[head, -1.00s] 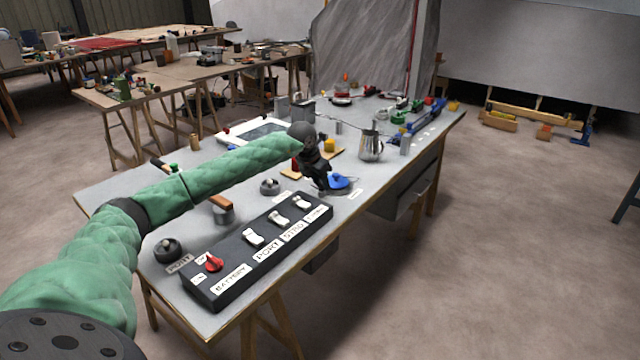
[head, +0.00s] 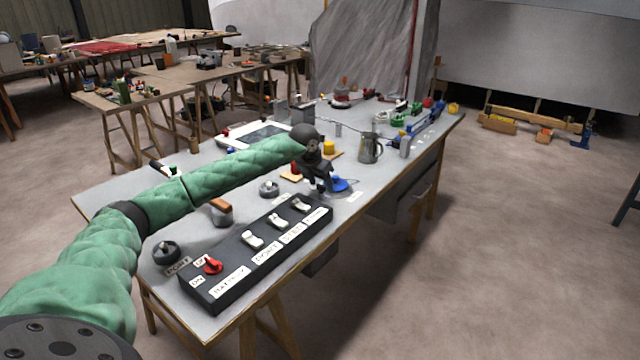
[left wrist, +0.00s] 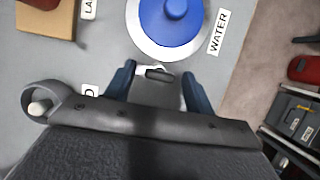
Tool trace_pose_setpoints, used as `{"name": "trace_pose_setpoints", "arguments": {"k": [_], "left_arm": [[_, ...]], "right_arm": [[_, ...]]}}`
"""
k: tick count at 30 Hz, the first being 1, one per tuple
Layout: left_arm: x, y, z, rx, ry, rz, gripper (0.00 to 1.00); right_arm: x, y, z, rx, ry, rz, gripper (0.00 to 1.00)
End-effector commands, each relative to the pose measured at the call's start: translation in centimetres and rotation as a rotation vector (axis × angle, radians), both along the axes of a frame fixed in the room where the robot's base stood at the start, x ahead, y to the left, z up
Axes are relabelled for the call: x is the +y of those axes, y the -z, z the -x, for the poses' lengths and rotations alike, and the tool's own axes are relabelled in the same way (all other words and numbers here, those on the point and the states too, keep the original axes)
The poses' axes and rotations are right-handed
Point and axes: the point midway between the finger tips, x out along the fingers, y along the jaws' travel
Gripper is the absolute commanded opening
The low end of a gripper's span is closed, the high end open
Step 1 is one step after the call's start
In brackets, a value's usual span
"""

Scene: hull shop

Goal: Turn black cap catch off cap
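A dark round cap with a raised knob (head: 167,251) sits at the bench's near left corner, beside a small label. Which one is the task's black cap I cannot tell for sure. My left gripper (head: 319,190) is low over the bench beside a blue cap (head: 340,184). In the left wrist view my left gripper (left wrist: 156,84) has its fingers spread, just short of the blue cap (left wrist: 172,18) on its pale round base. Nothing clear is held. My right gripper is out of view.
A long black switch panel (head: 232,270) with a red knob (head: 213,265) and white rockers lies along the front edge. A wood-topped grey fitting (head: 221,213) stands behind it. A metal jug (head: 369,148) is beyond my gripper. A WATER label (left wrist: 218,31) is beside the blue cap.

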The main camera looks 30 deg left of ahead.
Motion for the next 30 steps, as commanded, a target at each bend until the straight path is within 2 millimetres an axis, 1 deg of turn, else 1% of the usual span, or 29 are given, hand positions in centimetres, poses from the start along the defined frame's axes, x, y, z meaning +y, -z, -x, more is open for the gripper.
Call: {"name": "trace_pose_setpoints", "arguments": {"k": [8,11,14,21,24,27,30], "left_arm": [[-0.1,0.1,0.1,0.002,0.001,0.000,0.56],[0.0,-0.2,0.2,0.002,0.002,-0.001,0.56],[0.0,-1.2,0.6,0.000,0.002,0.000,0.56],[0.1,-4.6,2.0,0.000,0.001,0.000,0.56],[0.2,-5.8,2.5,0.000,0.001,0.001,0.56],[0.2,-6.5,2.8,0.002,0.001,-0.001,0.56],[0.2,-6.9,3.0,0.002,0.001,-0.001,0.56]], "right_arm": [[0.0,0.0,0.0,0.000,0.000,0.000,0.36],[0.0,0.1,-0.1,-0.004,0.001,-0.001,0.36],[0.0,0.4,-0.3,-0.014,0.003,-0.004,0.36],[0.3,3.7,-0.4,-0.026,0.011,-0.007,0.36],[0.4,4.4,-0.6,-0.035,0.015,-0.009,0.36],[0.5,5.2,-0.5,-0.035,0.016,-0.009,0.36],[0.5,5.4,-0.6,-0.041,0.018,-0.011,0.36]]}}
